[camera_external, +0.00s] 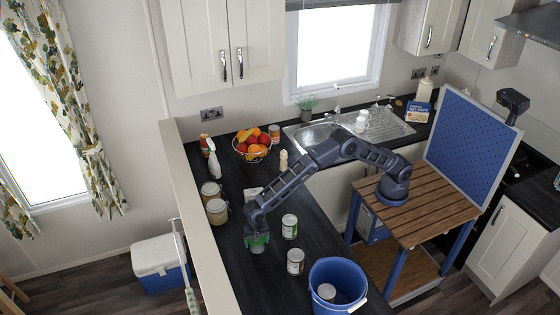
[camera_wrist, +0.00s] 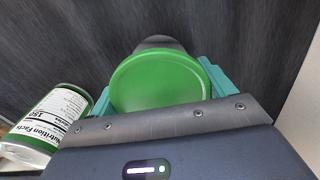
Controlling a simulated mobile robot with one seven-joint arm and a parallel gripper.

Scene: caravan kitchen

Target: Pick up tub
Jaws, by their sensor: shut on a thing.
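The tub (camera_external: 258,245) is on the dark counter's left arm in the external view, directly under my gripper (camera_external: 257,233), which largely covers it. In the wrist view its round green lid (camera_wrist: 160,82) faces the camera. The teal fingers of my gripper (camera_wrist: 158,90) stand on either side of the lid, shut on the tub. I cannot tell whether the tub's base rests on the counter or is slightly above it.
A can (camera_external: 290,226) and another can (camera_external: 295,262) stand right of the tub; a labelled can (camera_wrist: 45,125) is close in the wrist view. A blue bucket (camera_external: 320,272) stands nearer the front. Jars (camera_external: 217,211) line the left edge; a fruit bowl (camera_external: 245,154) stands behind.

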